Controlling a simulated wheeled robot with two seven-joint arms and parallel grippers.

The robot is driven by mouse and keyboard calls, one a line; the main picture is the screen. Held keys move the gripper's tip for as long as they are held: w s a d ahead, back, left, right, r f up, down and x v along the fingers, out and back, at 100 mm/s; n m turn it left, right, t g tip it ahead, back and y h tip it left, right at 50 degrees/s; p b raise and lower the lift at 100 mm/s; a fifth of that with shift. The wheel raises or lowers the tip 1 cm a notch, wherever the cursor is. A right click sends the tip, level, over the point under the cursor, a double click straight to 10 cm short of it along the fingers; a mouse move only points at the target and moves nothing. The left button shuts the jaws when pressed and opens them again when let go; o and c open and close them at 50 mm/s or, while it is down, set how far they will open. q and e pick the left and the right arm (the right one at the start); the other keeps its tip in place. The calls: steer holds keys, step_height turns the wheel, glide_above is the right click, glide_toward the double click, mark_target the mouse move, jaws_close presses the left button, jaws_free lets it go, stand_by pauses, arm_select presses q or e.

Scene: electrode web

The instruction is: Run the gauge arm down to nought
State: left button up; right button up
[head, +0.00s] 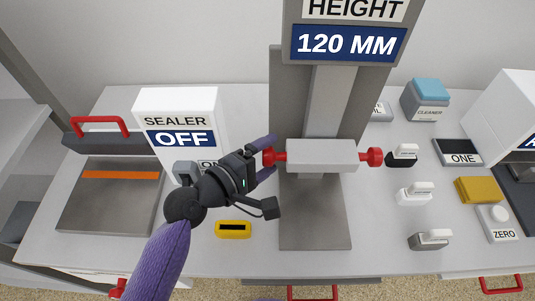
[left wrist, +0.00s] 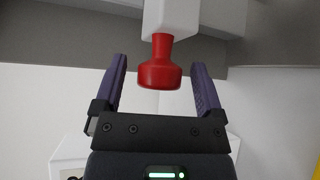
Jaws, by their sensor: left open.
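The gauge arm is a light grey block (head: 322,155) on an upright column (head: 335,95), with a red knob at each end. The display (head: 348,44) above it reads 120 MM under the word HEIGHT. My left gripper (head: 267,158) is at the left red knob (head: 270,157). In the left wrist view the left red knob (left wrist: 160,70) lies between the two open fingers (left wrist: 160,88), with gaps on both sides. The right red knob (head: 375,157) is free. My right gripper is not in view.
A sealer box (head: 178,108) reading OFF and a plate with a red handle (head: 110,195) stand at the left. A yellow item (head: 233,229) lies left of the gauge base (head: 315,225). Small labelled blocks, a ZERO button (head: 498,215) and a cleaner box (head: 428,105) are at the right.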

arm_select(q)
steer(key=shift+w+d, duration=0.1)
steer(key=shift+d, duration=0.1)
jaws_close()
stand_by(0.3)
